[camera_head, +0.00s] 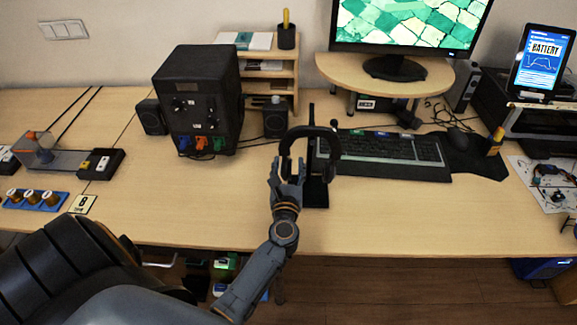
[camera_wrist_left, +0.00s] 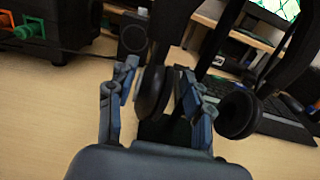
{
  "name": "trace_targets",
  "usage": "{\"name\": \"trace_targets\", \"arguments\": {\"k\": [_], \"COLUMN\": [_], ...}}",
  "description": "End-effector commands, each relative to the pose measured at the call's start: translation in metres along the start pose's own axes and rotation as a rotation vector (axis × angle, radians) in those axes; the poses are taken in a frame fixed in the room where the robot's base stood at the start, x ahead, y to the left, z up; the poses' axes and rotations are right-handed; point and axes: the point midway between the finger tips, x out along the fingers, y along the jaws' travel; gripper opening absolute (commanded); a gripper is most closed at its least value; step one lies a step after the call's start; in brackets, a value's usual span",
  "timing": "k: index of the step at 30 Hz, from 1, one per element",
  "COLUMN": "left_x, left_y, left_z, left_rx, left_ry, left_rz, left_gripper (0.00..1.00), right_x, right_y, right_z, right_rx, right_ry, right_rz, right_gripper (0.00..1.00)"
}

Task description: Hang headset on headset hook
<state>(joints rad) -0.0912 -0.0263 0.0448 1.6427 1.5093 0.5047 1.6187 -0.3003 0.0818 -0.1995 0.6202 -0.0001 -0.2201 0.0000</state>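The black headset (camera_head: 309,131) is upright at the black headset stand (camera_head: 316,193), with its band on top and its cups hanging down. The stand's post rises behind the band. I cannot tell whether the band rests on the hook. My left gripper (camera_head: 287,169) is at the headset's left cup. In the left wrist view, the gripper (camera_wrist_left: 158,95) has its fingers apart, one on each side of an ear cup (camera_wrist_left: 151,93), with small gaps showing. The other cup (camera_wrist_left: 239,114) hangs free to the right. My right gripper is not in view.
A keyboard (camera_head: 385,151) lies close to the right of the stand, below the monitor (camera_head: 405,22). A black box (camera_head: 199,98) and small speakers (camera_head: 275,119) stand to the left and behind.

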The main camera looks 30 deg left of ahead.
Motion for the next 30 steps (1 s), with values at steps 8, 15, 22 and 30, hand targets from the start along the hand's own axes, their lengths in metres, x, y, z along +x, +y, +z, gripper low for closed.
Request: {"name": "trace_targets", "arguments": {"k": [8,15,22,30], "left_x": [-0.002,-0.032,-0.082,-0.117], "left_y": [0.000,0.001,0.000,0.000], "left_z": [-0.002,-0.002,-0.002,-0.001], "left_rx": [0.001,0.001,0.001,0.001], "left_ry": [0.003,0.005,0.005,0.002], "left_rz": [0.000,0.001,-0.001,0.000], "left_gripper": [0.52,0.52,0.52,0.52], "right_x": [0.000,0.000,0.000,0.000], "right_y": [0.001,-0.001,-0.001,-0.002], "right_z": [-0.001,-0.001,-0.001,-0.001], "right_rx": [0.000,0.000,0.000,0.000], "right_ry": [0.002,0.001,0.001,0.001], "right_rz": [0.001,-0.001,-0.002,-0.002], "right_gripper": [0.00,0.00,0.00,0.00]}}
